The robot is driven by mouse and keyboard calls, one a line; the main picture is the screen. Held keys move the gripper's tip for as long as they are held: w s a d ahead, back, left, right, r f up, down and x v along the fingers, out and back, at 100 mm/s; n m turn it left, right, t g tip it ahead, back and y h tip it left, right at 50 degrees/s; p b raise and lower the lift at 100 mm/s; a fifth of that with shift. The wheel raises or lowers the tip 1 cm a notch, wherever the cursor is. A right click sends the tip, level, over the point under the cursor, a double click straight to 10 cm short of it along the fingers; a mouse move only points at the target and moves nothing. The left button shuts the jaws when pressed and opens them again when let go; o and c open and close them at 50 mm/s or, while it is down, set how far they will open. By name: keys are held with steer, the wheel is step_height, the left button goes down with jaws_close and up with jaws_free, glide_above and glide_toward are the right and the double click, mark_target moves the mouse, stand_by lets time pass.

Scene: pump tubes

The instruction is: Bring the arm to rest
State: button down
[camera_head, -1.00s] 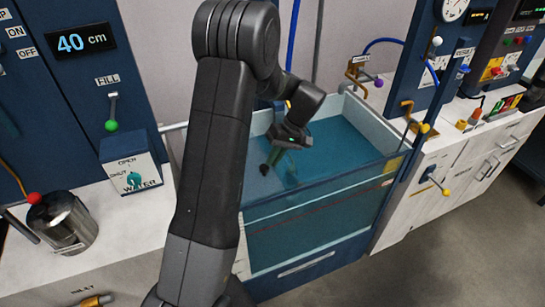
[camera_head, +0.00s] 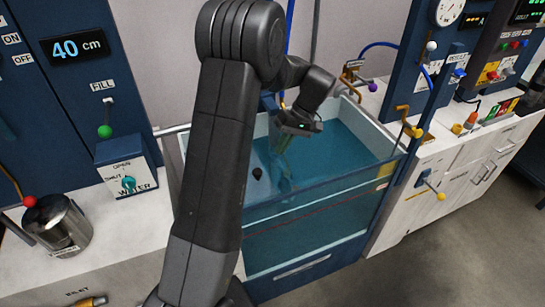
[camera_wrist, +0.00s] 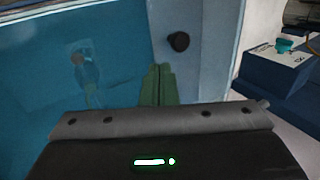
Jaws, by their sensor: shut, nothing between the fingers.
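My gripper (camera_head: 282,146) hangs above the water tank (camera_head: 310,268) in the head view. Its green fingers (camera_wrist: 158,72) are together and empty in the wrist view. A small black knob-like piece (camera_head: 258,173) is at the tank's left side. In the wrist view this black piece (camera_wrist: 178,41) lies just beyond and right of the fingertips, apart from them. My arm stretches from the bottom of the head view up and over toward the tank.
A water valve box (camera_head: 128,166) and a metal pot (camera_head: 58,225) stand on the left counter. A lever with a yellow ball (camera_head: 420,131) and a purple-ball valve (camera_head: 372,87) are right of the tank. Blue panels rise at both sides.

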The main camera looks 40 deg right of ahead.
steer(key=shift+s+d+r, duration=0.15)
steer(key=shift+d+r, duration=0.15)
steer(key=shift+d, duration=0.5)
steer(key=shift+s+d+r, duration=0.2)
steer(key=shift+d+r, duration=0.1)
steer(key=shift+d, duration=0.55)
steer(key=shift+s+d+r, duration=0.15)
steer(key=shift+d+r, duration=0.15)
steer(key=shift+d, duration=0.5)
steer(key=shift+a, duration=0.1)
glide_above(267, 175)
step_height(267, 175, down, 7)
steer(key=shift+w+r, duration=0.1)
